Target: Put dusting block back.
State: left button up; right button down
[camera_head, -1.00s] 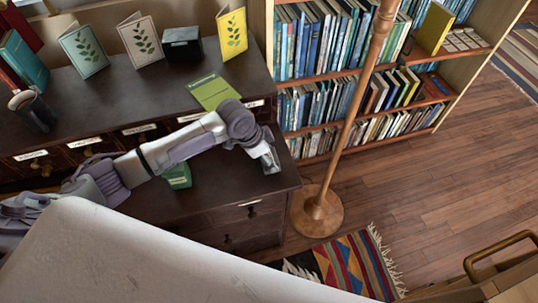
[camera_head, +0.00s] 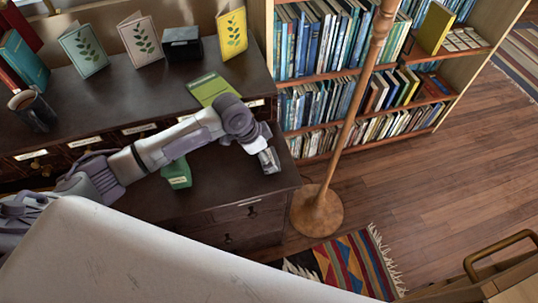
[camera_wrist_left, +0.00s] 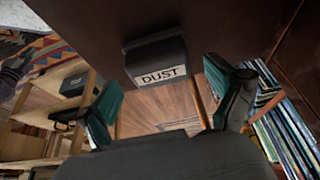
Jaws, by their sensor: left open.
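The dusting block is a dark block (camera_wrist_left: 157,60) with a white "DUST" label. In the left wrist view it is just ahead of my left gripper (camera_wrist_left: 163,84), at the edge of a dark surface. The two green-tipped fingers stand apart on either side of the block's lower part in the picture, and I see no clear contact. In the head view my left gripper (camera_head: 267,158) hangs over the right end of the lower dark cabinet top (camera_head: 222,190). The block cannot be made out clearly there. My right gripper is not in view.
A green labelled object (camera_head: 177,174) sits on the lower top near my left forearm. Above are a green booklet (camera_head: 212,89), a black box (camera_head: 182,43), standing cards and a mug (camera_head: 33,110). A wooden pole stand (camera_head: 317,212) and a bookshelf (camera_head: 355,78) stand right.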

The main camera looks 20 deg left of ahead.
pick_arm(q)
jog(key=v, duration=1)
jog(key=shift+r, duration=0.2)
jog(key=shift+s+f, duration=0.1)
